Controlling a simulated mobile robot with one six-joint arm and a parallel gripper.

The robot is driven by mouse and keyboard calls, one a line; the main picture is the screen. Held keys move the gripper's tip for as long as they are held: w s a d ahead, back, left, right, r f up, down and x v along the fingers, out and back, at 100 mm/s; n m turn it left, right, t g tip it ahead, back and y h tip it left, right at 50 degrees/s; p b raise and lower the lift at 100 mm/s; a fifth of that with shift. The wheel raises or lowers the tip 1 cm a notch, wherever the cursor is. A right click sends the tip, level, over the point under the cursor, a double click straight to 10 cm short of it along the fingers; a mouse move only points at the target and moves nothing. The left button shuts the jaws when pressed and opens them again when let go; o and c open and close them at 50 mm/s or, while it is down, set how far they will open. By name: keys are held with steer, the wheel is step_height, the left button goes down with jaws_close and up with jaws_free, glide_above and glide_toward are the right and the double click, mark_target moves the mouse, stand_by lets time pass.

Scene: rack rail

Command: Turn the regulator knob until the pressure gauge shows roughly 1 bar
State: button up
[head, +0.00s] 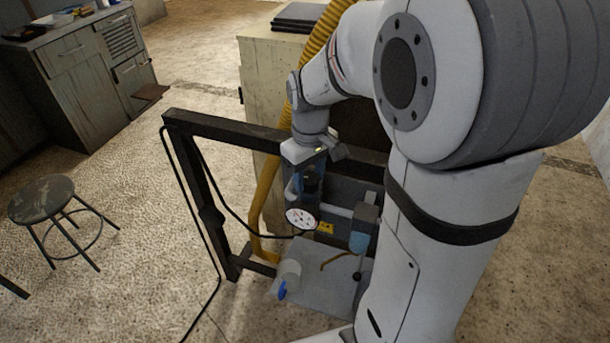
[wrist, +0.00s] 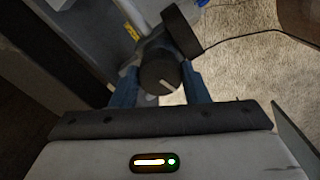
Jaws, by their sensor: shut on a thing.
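The regulator knob (wrist: 160,76) is dark and round with a pale line on its top. In the wrist view it sits between the two blue fingers of my gripper (wrist: 160,88), which is shut on it from above. In the head view my gripper (head: 305,184) points down at the rack, and the dark knob (head: 312,180) is partly hidden by it. The pressure gauge (head: 301,217) has a white dial with dark and red marks, just below the gripper. Its needle is too small to read. In the wrist view only the gauge's dark casing (wrist: 182,32) shows, dial hidden.
A black rack frame (head: 225,126) surrounds the regulator. A grey and blue unit (head: 363,228) hangs to the right, beside a yellow label (head: 326,227). A white cup-like piece (head: 289,272) with blue sits lower down. A stool (head: 42,200) stands on open floor at left.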

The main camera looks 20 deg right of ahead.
mark_target(309, 177)
steer(key=shift+w+r+n, duration=0.15)
steer(key=shift+w+n, duration=0.05)
steer(key=shift+n, duration=0.9)
steer(key=o, duration=0.9)
steer(key=shift+c, duration=0.2)
steer(key=shift+o, duration=0.6)
step_height(309, 177, up, 8)
steer(key=shift+f, duration=0.2)
steer(key=shift+s, duration=0.1)
